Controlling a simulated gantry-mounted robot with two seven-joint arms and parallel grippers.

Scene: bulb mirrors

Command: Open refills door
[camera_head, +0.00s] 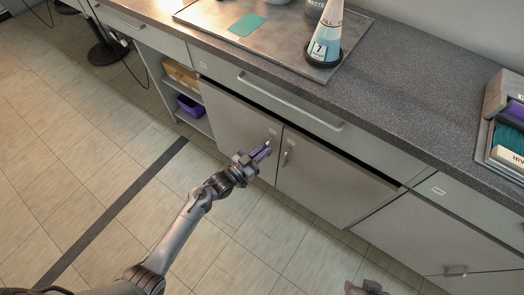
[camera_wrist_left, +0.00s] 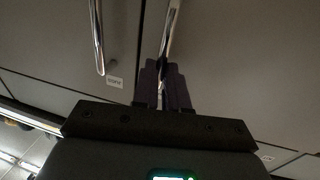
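Two grey cabinet doors stand side by side under the counter, the left door (camera_head: 232,122) and the right door (camera_head: 325,180). Both look shut. Each has an upright bar handle near the middle seam and a small label whose text is too small to read. My left gripper (camera_head: 265,151) is at the left door's handle (camera_head: 270,139). In the left wrist view the bar handle (camera_wrist_left: 167,35) runs down between the close-set dark fingers (camera_wrist_left: 163,85), which look shut on it. The other handle (camera_wrist_left: 97,38) stands free. My right gripper (camera_head: 366,288) shows only partly at the bottom edge.
A long drawer handle (camera_head: 288,101) juts out above the doors. Open shelves with a purple bin (camera_head: 190,106) are to the left. A tray (camera_head: 205,17) with a flask (camera_head: 325,40) sits on the counter (camera_head: 400,105). The tiled floor (camera_head: 225,225) before the doors is clear.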

